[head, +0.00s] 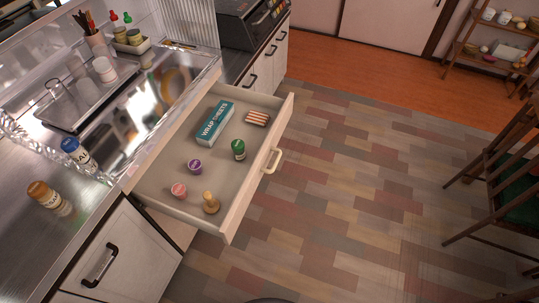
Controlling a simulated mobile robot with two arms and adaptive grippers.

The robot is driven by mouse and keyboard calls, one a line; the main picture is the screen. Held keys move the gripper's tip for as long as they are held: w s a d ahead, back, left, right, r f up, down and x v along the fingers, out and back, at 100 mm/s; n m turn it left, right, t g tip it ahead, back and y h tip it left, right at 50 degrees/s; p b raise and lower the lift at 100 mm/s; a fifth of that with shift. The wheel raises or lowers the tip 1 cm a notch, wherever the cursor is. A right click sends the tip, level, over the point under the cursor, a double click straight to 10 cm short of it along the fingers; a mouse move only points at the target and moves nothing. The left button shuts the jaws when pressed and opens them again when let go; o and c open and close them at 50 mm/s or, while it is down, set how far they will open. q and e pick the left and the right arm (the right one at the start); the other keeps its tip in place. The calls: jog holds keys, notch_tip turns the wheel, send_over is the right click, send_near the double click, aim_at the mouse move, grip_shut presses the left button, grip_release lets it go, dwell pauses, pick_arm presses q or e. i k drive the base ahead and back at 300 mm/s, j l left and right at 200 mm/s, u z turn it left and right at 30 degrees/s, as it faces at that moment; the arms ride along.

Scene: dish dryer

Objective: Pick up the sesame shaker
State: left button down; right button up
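A jar with a brown-orange cap and a pale label (46,196) stands on the steel counter at the left, and it looks like a shaker. A blue-capped shaker with a white label (76,152) stands behind it, near the sink edge. A green-capped jar (239,150) stands in the open drawer. No label clearly reads sesame, so I cannot tell for sure which is the sesame shaker. Neither of my grippers shows in the head view.
The pulled-out drawer (230,222) also holds a wrap box (215,122), a striped packet (257,118), purple-lidded (195,167) and pink-lidded jars (179,190) and a wooden piece (211,203). Floor on the right is clear up to a chair.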

aim_at(39, 191)
jog(key=u, duration=1.8)
jog(key=j, duration=0.1)
